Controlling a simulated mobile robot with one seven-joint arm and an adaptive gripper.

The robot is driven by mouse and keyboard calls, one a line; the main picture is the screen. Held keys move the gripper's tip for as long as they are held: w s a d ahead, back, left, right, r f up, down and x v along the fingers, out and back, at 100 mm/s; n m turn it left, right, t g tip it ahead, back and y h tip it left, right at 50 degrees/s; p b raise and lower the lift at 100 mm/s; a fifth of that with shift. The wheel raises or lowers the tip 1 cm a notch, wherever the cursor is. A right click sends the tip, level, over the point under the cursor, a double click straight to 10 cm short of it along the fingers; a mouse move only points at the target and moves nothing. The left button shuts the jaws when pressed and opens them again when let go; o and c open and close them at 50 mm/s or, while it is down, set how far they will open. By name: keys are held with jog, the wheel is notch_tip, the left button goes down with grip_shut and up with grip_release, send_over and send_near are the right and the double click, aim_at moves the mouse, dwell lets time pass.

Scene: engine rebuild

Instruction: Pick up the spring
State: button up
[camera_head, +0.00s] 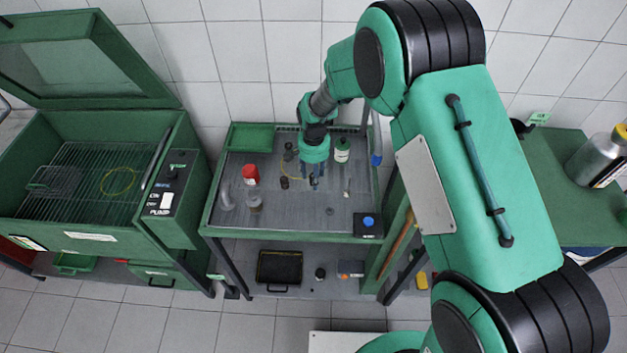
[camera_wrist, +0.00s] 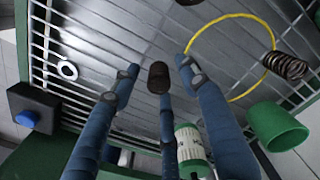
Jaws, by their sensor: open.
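The spring (camera_wrist: 285,66) is a dark coil at the upper right of the wrist view, lying at the edge of a yellow ring (camera_wrist: 229,98). My gripper (camera_wrist: 159,76) is open, with blue fingers spread around a small dark brown cylinder (camera_wrist: 158,78). I cannot tell how far below the fingertips that cylinder is. The spring lies to the right of the fingers, apart from them. In the head view my gripper (camera_head: 315,183) points down over the workbench tray (camera_head: 300,212). The spring is too small to make out surely there.
A green cup-like part (camera_wrist: 277,127) and a white bottle (camera_wrist: 192,146) are close to the fingers in the wrist view. A red-capped container (camera_head: 250,174) stands on the tray's left. A black box with a blue button (camera_head: 368,225) sits at the front right corner.

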jog(key=shift+c, duration=0.5)
grip_shut()
jog(key=shift+r, duration=0.85)
notch_tip(320, 180, up, 2)
jog(key=shift+s+r+p, duration=0.1)
jog(key=shift+s+p, duration=0.05)
jog(key=shift+p, duration=0.2)
jog(key=s+d, duration=0.1)
jog(key=s, duration=0.4)
jog(key=s+d, duration=0.2)
jog(key=s, duration=0.3)
jog(key=s+d+r+p, duration=0.1)
jog(key=s+d, duration=0.1)
jog(key=s, duration=0.2)
jog(key=shift+s+d, duration=0.15)
jog(key=shift+s, duration=0.25)
